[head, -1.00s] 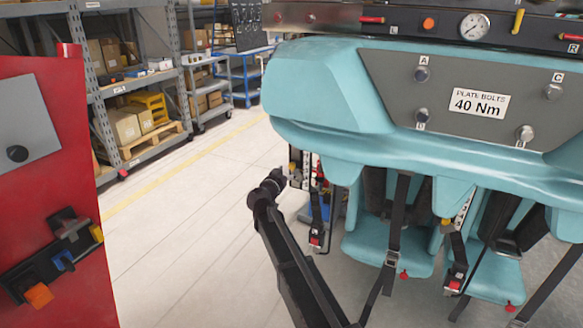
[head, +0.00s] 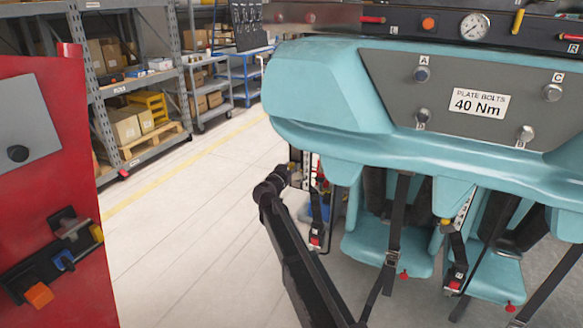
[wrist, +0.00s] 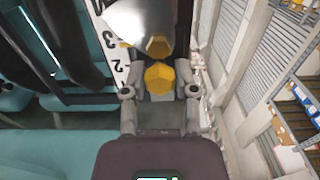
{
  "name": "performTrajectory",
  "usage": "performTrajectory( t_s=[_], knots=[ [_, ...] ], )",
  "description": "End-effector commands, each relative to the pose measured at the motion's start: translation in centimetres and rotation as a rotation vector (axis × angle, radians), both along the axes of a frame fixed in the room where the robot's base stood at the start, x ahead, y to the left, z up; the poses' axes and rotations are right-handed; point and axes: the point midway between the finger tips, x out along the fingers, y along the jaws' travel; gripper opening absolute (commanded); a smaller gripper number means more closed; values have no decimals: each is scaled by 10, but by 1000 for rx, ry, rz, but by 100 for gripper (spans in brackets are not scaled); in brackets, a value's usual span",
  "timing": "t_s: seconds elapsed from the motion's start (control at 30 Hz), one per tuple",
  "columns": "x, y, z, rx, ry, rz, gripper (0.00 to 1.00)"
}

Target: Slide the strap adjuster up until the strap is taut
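In the wrist view, a yellow faceted knob (wrist: 160,79) lies between the two grey fingers of my gripper (wrist: 160,90). The fingers stand apart, with visible gaps on both sides of the knob. Beside it on the left runs a white numbered scale (wrist: 117,70) showing 2 and 3. In the head view, my gripper (head: 295,172) is at the left end of the teal seat row, by a white scale strip (head: 307,168). A dark strap with a red-buttoned buckle (head: 316,240) hangs below. I cannot tell how taut the strap there is.
A shiny metal piece (wrist: 143,18) stands just beyond the knob. The teal seat shell (head: 345,95) overhangs from the right, with another scale (head: 464,208) between seats. A red cabinet (head: 60,190) stands at left. Open floor (head: 175,215) lies between it and the seats.

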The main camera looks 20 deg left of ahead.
Motion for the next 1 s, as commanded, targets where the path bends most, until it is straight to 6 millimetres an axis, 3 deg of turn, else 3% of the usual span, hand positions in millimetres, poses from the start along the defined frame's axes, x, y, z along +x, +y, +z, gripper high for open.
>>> performTrajectory(
  t_s=[0.23, 0.6, 0.97, 1.0],
  knots=[
    [1, 0, 4, -1, -1, 0, 0],
    [1, 1, 30, -1, -1, 1, 0],
    [1, 1, 30, -2, -2, 1, 0],
    [1, 1, 30, -2, -2, 1, 40]
  ],
)
